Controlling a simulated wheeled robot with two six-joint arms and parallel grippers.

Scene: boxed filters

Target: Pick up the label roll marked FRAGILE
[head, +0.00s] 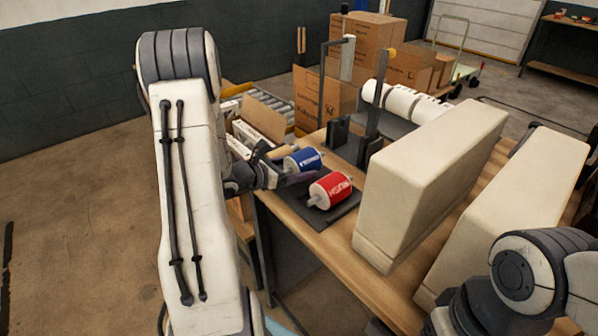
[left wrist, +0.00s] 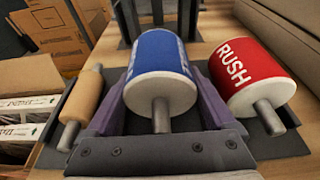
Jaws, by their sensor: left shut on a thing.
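My left gripper (head: 272,180) is shut on a blue label roll (head: 303,160), which also shows in the left wrist view (left wrist: 160,62) between the two fingers (left wrist: 161,115). White lettering on the blue roll is turned away and cannot be read clearly. A red roll (head: 330,190) marked RUSH stands to the right of the fingers in the left wrist view (left wrist: 250,72). A plain tan roll (left wrist: 80,106) is on the left there. No readable FRAGILE mark shows. Part of my right arm shows at lower right in the head view, but its gripper does not.
The rolls are at a dark mat (head: 338,214) on a wooden table (head: 345,255). Two large cream blocks (head: 425,185) fill the right side. Cardboard boxes (head: 368,45) are stacked at the back.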

